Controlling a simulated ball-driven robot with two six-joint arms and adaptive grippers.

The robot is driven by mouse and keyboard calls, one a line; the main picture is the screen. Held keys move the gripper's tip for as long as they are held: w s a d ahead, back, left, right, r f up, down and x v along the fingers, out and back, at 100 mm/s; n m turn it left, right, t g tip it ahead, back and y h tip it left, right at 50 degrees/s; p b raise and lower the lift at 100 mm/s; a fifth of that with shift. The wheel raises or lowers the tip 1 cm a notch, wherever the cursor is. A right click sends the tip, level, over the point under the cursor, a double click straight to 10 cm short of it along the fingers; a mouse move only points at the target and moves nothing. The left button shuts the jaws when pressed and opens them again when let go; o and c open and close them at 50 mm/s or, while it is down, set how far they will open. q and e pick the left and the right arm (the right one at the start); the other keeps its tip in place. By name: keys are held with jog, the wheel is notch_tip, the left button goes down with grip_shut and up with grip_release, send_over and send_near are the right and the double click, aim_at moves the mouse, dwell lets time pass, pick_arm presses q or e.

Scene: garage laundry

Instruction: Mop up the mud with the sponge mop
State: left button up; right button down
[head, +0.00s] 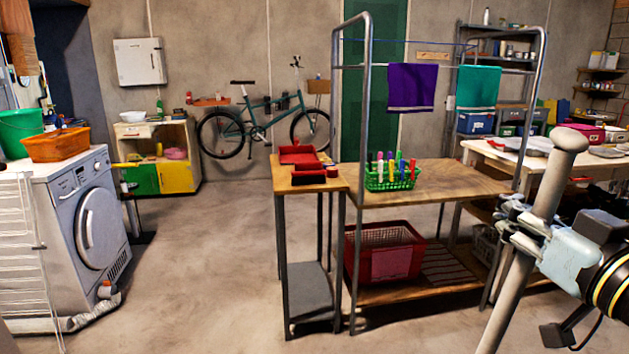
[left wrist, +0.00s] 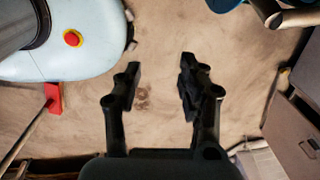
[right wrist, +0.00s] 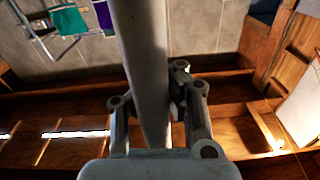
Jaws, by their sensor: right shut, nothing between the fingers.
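A pale grey pole with a rounded knob end (head: 569,139), apparently the mop handle, leans at the right of the head view. My right gripper (head: 518,226) is shut at this pole. In the right wrist view the pole (right wrist: 146,60) passes close along the fingers, but nothing is between them. The mop's sponge end is out of view. My left gripper (left wrist: 160,75) is open and empty above the floor, seen only in the left wrist view. A small brown smudge (left wrist: 142,97), perhaps mud, shows on the floor between its fingers.
A wooden-topped metal rack (head: 430,185) with a green basket of bottles (head: 390,178) stands ahead. A washing machine (head: 88,215) and white drying rack (head: 25,255) stand left. The concrete floor (head: 205,270) between them is clear. A worktable (head: 545,160) stands behind the pole.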

jog(key=s+a+r+n+g+y+p, duration=0.1)
jog(key=s+a+r+n+y, duration=0.2)
jog(key=s+a+y, duration=0.1)
jog(key=shift+s+a+g+y, duration=0.4)
jog(key=shift+s+y, duration=0.1)
jog(key=shift+s, duration=0.2)
jog(key=shift+r+n, duration=0.15)
jog(key=shift+n, duration=0.15)
